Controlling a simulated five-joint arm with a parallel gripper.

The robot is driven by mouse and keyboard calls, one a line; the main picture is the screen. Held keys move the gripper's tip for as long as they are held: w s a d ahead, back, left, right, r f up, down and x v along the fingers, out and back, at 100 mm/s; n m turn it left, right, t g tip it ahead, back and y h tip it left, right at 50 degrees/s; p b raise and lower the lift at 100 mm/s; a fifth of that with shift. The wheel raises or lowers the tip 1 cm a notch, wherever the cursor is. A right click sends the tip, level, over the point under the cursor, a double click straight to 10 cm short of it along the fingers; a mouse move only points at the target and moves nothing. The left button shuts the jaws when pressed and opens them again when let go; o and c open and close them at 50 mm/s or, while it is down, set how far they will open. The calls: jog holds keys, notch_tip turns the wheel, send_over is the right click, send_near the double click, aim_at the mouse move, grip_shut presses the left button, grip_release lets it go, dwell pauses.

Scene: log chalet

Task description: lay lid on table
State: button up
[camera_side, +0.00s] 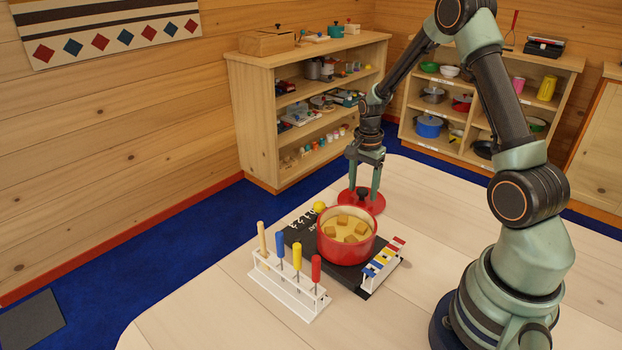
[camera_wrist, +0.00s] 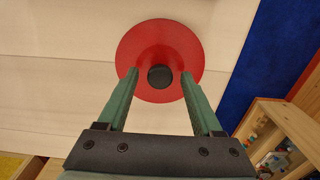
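The red lid (camera_side: 376,207) with a black knob (camera_side: 362,193) lies flat on the pale wooden table (camera_side: 450,200), just behind the pot in the side view. In the wrist view the lid (camera_wrist: 160,40) is a full red disc with the knob (camera_wrist: 160,77) near its middle. My gripper (camera_side: 364,190) points down over the lid. Its two green fingers (camera_wrist: 159,74) stand apart on either side of the knob, with a gap on each side. The gripper is open and holds nothing.
An uncovered red pot (camera_side: 338,251) with brown chunks in yellow liquid stands on a dark board (camera_side: 297,228). A white rack (camera_side: 288,287) of coloured-handled tools is at front left, and a small striped rack (camera_side: 384,262) is right of the pot. The table right of the lid is clear.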

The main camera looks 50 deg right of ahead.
aim_at(362, 190)
notch_tip(362, 190, up, 12)
jog(key=f, duration=0.1)
jog(key=s+a+r+n+t, duration=0.2)
jog(key=s+a+r+n, duration=0.2)
jog(key=a+n, duration=0.5)
jog(key=s+a+r+n+t, duration=0.3)
jog(key=s+a+r+n, duration=0.2)
jog(key=a+r+n, duration=0.2)
jog(key=shift+s+a+r+n+t, duration=0.25)
jog(key=shift+a+n, duration=0.75)
jog(key=shift+a, duration=0.5)
